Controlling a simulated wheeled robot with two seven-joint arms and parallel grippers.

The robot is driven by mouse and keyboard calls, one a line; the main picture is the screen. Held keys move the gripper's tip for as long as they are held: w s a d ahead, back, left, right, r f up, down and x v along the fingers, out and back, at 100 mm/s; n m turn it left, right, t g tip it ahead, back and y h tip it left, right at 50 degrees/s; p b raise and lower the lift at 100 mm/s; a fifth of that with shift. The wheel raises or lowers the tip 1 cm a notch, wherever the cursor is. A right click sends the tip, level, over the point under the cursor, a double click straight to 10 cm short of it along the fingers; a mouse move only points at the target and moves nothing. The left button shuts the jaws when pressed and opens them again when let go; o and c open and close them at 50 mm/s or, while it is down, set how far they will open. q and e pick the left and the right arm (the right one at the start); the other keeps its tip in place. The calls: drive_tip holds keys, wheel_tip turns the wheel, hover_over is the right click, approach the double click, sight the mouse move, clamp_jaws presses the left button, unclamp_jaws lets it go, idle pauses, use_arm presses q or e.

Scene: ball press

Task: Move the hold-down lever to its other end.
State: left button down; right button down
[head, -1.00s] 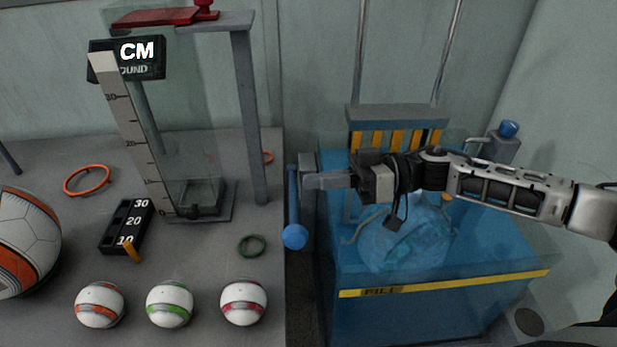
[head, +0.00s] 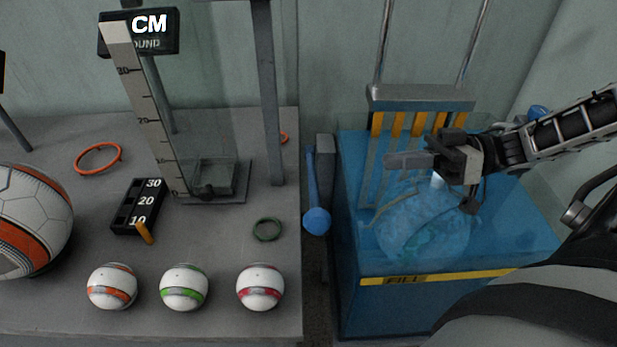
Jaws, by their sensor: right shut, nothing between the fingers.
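A blue lever (head: 312,185) with a round blue knob at its near end hangs at the left side of the blue press bin, beside a grey upright block. It looks like the hold-down lever, though no label shows. Its knob end points toward me and down. My right gripper (head: 395,161) is shut and empty, to the right of the lever and apart from it, in front of the press's yellow-striped plate. Another blue knob (head: 539,112) shows at the bin's far right, partly hidden by my right arm. My left gripper is not in view.
The grey table (head: 215,235) at left carries several balls, a ruler stand (head: 148,110) and rings. A narrow gap separates table and bin.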

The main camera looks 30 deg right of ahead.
drive_tip(key=b, duration=0.1)
hover_over(313, 183)
drive_tip(key=s+d, duration=0.1)
drive_tip(key=s, duration=0.4)
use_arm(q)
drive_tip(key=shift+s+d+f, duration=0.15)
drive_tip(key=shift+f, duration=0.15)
use_arm(e)
drive_tip(key=f, duration=0.4)
drive_tip(key=shift+s+a, duration=0.2)
drive_tip(key=shift+a, duration=0.1)
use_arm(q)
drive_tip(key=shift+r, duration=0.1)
use_arm(e)
drive_tip(key=shift+f, duration=0.15)
